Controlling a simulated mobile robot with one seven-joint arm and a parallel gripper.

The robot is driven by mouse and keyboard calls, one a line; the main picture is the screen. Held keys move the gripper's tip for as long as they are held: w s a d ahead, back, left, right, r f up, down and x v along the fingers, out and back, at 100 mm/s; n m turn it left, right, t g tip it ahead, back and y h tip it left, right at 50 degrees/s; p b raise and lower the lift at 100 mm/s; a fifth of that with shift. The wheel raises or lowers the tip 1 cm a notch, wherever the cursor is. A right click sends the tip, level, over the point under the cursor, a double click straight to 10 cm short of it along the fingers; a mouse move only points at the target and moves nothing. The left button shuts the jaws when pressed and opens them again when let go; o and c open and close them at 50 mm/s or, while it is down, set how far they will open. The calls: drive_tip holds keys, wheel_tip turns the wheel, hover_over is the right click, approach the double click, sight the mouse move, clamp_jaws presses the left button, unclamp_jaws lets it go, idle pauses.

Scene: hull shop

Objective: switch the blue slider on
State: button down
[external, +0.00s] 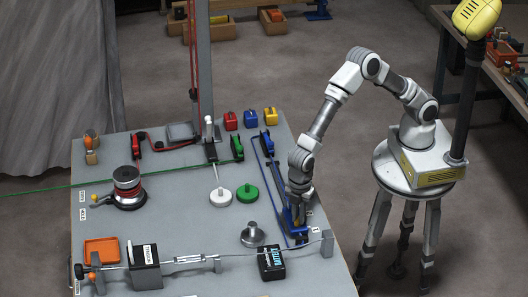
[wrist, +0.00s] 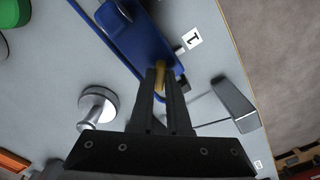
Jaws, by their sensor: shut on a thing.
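The blue slider (wrist: 135,35) shows in the wrist view as a long blue body, with a small label marked 1 beside it. In the external view its blue body (external: 288,218) lies near the right side of the grey table, partly hidden by my arm. My gripper (wrist: 161,74) points down at the end of the body and is shut on a small yellow-brown handle (wrist: 160,84) between its fingers. In the external view my gripper (external: 298,212) is low over the slider. I cannot tell which end of the slider is on.
A grey metal knob (external: 254,235) stands left of the slider. A black battery box (external: 271,263) and a thin rail with a grey end block (external: 327,243) are at the front. White (external: 220,197) and green (external: 247,193) round pieces lie further left. The table's right edge is close.

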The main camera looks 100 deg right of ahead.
drive_tip(key=n+p, duration=0.1)
drive_tip(key=n, duration=0.3)
drive_tip(key=shift+r, duration=0.1)
drive_tip(key=shift+n, duration=1.6)
drive_tip(key=shift+p, duration=0.3)
drive_tip(key=shift+w+d, duration=0.1)
drive_tip(key=shift+d, duration=1.4)
drive_tip(key=c, duration=0.9)
unclamp_jaws()
drive_tip(key=shift+a, duration=0.2)
